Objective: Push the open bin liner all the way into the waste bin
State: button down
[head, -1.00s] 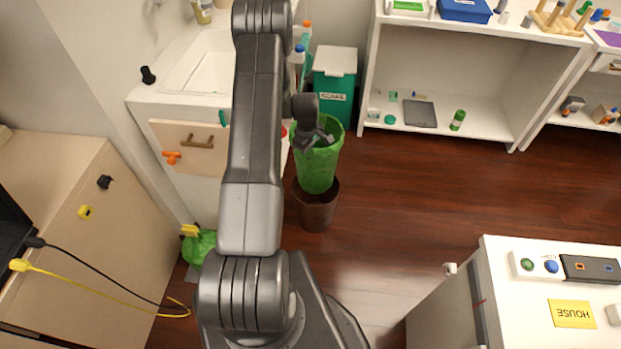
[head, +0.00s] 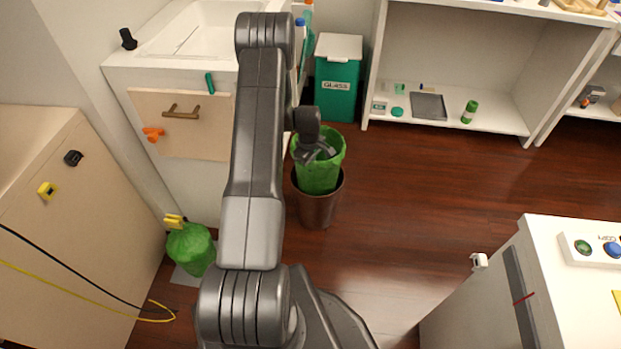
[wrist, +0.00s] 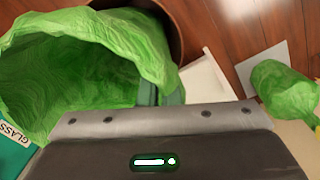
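The open green bin liner (head: 317,177) stands upright with its lower part inside the dark brown waste bin (head: 317,210). Its upper part stands well above the bin's rim. My gripper (head: 318,152) is at the liner's top, with the fingers pointing down at its rim. In the wrist view the liner (wrist: 60,75) gapes open at the left, and the fingers (wrist: 160,95) are close together with the liner's edge between them. The bin (wrist: 160,20) shows partly behind the liner. The liner's bottom inside the bin is hidden.
A tied green bag (head: 190,248) lies on the floor at left by the sink cabinet (head: 180,135). A teal GLASS bin (head: 337,85) stands behind the waste bin. White shelves (head: 450,125) are at the back right, a white desk (head: 550,290) at lower right. Floor between is clear.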

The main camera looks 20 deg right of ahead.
jog(key=shift+f+b, duration=0.55)
jog(key=shift+f, duration=0.45)
jog(key=shift+f+b, duration=0.15)
jog(key=shift+b, duration=0.15)
jog(key=shift+f+b, duration=2)
jog(key=shift+f, duration=0.75)
jog(key=shift+b, duration=0.5)
notch_tip(320, 180, down, 6)
jog(key=b, duration=0.4)
jog(key=shift+b, duration=0.35)
dwell(0.8)
jog(key=c, duration=1.6)
grip_release()
jog(key=shift+o, duration=0.2)
notch_tip(320, 180, up, 14)
jog(key=p, duration=0.4)
jog(key=shift+s+a, duration=0.2)
jog(key=shift+a, duration=0.1)
